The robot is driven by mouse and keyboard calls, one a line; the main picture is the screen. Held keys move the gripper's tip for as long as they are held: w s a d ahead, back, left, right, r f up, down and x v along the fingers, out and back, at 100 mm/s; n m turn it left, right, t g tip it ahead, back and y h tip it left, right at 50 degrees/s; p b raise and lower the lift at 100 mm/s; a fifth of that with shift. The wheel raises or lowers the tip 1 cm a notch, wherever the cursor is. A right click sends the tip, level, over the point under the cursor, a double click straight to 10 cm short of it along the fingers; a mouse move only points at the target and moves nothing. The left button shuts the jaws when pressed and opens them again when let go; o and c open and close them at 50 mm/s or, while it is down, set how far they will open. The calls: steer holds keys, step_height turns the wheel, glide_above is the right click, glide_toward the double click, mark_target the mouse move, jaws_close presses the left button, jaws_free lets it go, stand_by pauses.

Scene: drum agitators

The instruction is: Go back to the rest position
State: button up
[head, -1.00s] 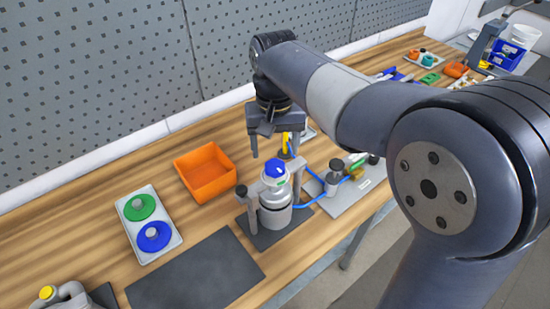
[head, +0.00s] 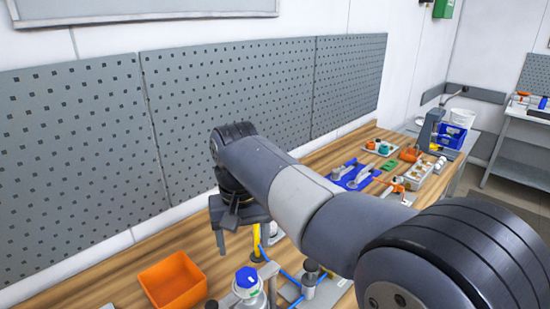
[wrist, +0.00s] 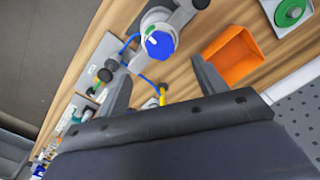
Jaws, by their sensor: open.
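My gripper (head: 243,238) hangs open and empty over the bench, fingers pointing down. It is above and behind the silver-grey drum with a blue cap (head: 247,278), apart from it. In the wrist view the two fingers (wrist: 165,84) are spread with nothing between them. The blue-capped drum (wrist: 159,44) shows beyond the fingertips, standing in a grey stand. The drum's lower part is cut off by the head view's bottom edge.
An orange bin (head: 173,281) stands left of the drum. A green disc (wrist: 290,11) lies beyond it in the wrist view. A yellow post (head: 257,243) and blue hose are close to my gripper. Pegboard (head: 230,95) lines the wall behind. Parts and a blue crate (head: 451,136) are farther right.

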mark_target(246, 275)
step_height(246, 275, down, 9)
steer(key=shift+f+p, duration=0.15)
steer(key=shift+p, duration=0.5)
steer(key=shift+r, duration=0.2)
